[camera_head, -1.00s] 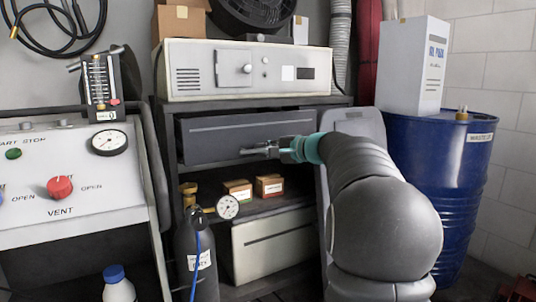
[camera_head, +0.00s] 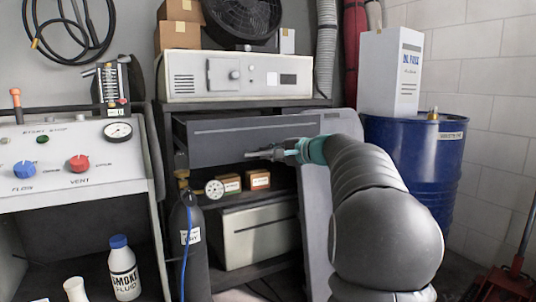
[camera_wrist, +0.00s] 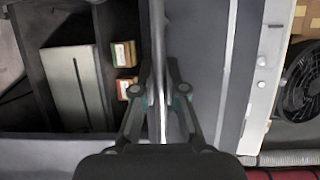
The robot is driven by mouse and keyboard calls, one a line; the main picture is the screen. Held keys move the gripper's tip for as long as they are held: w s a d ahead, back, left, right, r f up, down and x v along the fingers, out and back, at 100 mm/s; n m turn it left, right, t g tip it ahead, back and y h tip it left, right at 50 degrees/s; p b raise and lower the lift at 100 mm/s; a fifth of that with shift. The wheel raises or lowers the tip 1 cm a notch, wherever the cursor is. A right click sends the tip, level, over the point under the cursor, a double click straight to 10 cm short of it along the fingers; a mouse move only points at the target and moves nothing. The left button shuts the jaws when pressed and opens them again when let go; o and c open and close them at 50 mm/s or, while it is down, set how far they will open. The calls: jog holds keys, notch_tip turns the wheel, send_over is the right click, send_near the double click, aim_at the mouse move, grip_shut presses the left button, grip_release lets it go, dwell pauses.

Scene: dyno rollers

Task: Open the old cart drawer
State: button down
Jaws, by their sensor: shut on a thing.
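The drawer (camera_head: 225,146) is a dark grey, wide front in the upper part of the old cart, with a pale line along it. It appears slightly pulled out, with a dark strip above its front. My gripper (camera_head: 262,154) is at the drawer's lower edge. In the wrist view, my gripper (camera_wrist: 160,88) is shut on a long bar-like handle (camera_wrist: 158,35) that runs between its fingers, beside the drawer front (camera_wrist: 197,60). The exact contact at the fingertips is hard to see.
A white instrument box (camera_head: 237,78) stands on the cart top. Small boxes (camera_head: 259,180) and a pale case (camera_head: 255,230) sit on shelves below. A dark gas cylinder (camera_head: 188,240) stands at front left, a control panel (camera_head: 50,165) further left, a blue drum (camera_head: 415,165) at right.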

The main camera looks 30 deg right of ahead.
jog(key=shift+a, duration=0.1)
jog(key=c, duration=1.2)
grip_release()
jog(key=shift+s+d+r, duration=0.1)
jog(key=shift+s+d, duration=0.2)
jog(key=v, duration=1.1)
jog(key=shift+s, duration=0.1)
